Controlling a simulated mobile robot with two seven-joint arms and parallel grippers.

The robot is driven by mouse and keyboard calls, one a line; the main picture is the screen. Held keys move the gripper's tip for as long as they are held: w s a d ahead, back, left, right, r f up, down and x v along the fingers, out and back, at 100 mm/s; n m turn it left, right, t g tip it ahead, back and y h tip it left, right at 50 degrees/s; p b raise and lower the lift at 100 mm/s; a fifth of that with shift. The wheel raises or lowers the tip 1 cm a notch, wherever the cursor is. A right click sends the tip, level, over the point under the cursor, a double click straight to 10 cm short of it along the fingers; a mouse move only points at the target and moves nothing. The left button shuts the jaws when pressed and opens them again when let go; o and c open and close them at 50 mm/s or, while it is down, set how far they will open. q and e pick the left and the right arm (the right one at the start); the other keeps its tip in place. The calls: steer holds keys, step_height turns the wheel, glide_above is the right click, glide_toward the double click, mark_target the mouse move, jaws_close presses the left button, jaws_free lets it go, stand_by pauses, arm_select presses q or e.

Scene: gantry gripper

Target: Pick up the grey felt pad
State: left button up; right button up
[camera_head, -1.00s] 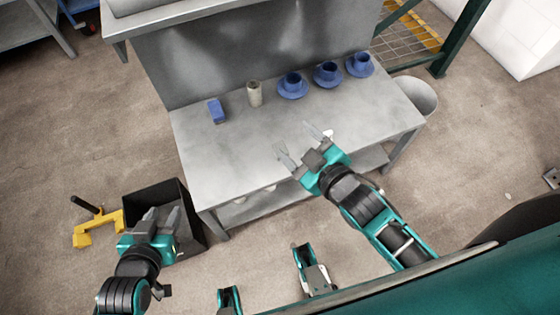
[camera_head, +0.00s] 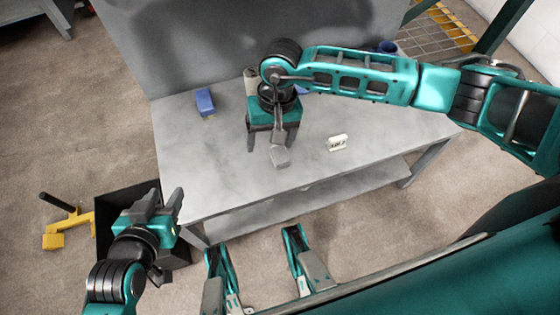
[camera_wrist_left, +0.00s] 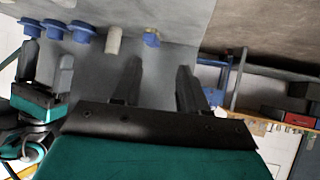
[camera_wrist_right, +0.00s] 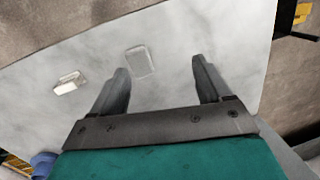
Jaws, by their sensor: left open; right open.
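The grey felt pad, a light grey rounded square (camera_head: 280,157), lies flat on the grey metal table (camera_head: 215,170) near its front middle. It also shows in the right wrist view (camera_wrist_right: 141,62), just ahead of the fingertips and nearer the left finger. My right gripper (camera_head: 271,143) points down over the table with its jaws open and empty. The pad is apart from both fingers. My left gripper (camera_head: 165,200) is open and empty, left of the table's front corner and over the black bin.
A small white item with dark lettering (camera_head: 337,142) lies right of the pad. A blue block (camera_head: 205,102) and a beige cylinder (camera_head: 251,78) stand behind; blue cups (camera_wrist_left: 53,29) are mostly hidden by my right arm in the head view. A black bin (camera_head: 103,225) stands on the floor.

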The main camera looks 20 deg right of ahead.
steer(key=w+d+n+h, duration=0.1)
steer(key=w+d+h, duration=0.1)
steer(key=d, duration=0.1)
steer(key=b, duration=0.2)
glide_above(281, 156)
steer(key=shift+t, duration=0.4)
step_height(281, 156, down, 8)
steer(key=shift+d+r, duration=0.1)
steer(key=shift+r, duration=0.15)
step_height(281, 156, down, 5)
steer(key=shift+s+f+b, duration=0.1)
steer(key=shift+b, duration=1.15)
steer(key=shift+f, duration=0.25)
arm_select(q)
steer(key=shift+w+d+f+h, duration=0.2)
steer(key=shift+d+f, duration=0.15)
steer(key=shift+f, duration=0.15)
steer(key=shift+w+d+f+h, duration=0.1)
steer(key=shift+w+d+f, duration=0.05)
steer(key=shift+d+f, duration=0.3)
arm_select(e)
steer(key=shift+c, duration=0.4)
steer(key=shift+r, duration=0.1)
steer(key=c, duration=0.9)
arm_select(q)
steer(key=shift+s+a+f, duration=0.1)
steer(key=shift+f, duration=0.1)
arm_select(e)
steer(key=shift+c, duration=0.3)
